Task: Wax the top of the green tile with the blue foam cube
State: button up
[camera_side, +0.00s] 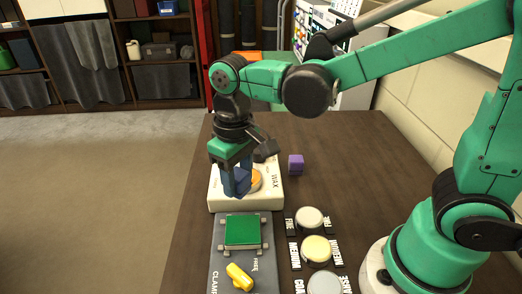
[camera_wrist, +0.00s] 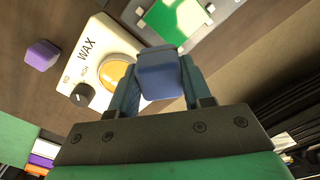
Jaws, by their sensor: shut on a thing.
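My gripper (camera_side: 237,180) is shut on the blue foam cube (camera_side: 243,180), held over the left part of the white wax box. In the wrist view the cube (camera_wrist: 159,75) sits between the two fingers. The wax box (camera_side: 275,198) has an orange round pad (camera_side: 256,180), partly hidden behind the cube and fingers; the pad (camera_wrist: 115,73) and a black knob (camera_wrist: 80,95) also show in the wrist view. Whether the cube touches the box is unclear. The green tile (camera_side: 242,230) lies flat in the grey clamp fixture (camera_side: 222,270), nearer the camera, and shows a pale glare in the wrist view (camera_wrist: 180,20).
A purple cube (camera_side: 295,165) stands on the table right of the wax box. A yellow clamp handle (camera_side: 239,277) is on the fixture. Several round pads, including a cream one (camera_side: 316,249), lie right of it. The table (camera_side: 350,155) is clear toward the back right.

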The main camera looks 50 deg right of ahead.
aim_at(244, 194)
jog(key=shift+f, duration=2.4)
jog(key=shift+a+f, duration=0.1)
jog(key=shift+f, duration=0.25)
jog(key=shift+s+a+r, duration=0.1)
jog(key=shift+s+a, duration=2.25)
jog(key=shift+s, duration=0.1)
jog(key=shift+w+d+r, duration=0.1)
jog(key=shift+w+d, duration=2.4)
jog(key=shift+w, duration=0.05)
jog(key=shift+s, duration=0.65)
jog(key=shift+s+a+r, duration=0.15)
jog(key=shift+s+a, duration=1.95)
jog(key=shift+w+d+r, duration=0.1)
jog(key=shift+w+d, duration=2.15)
jog(key=shift+w+d+r, duration=0.15)
jog(key=shift+r, duration=3.35)
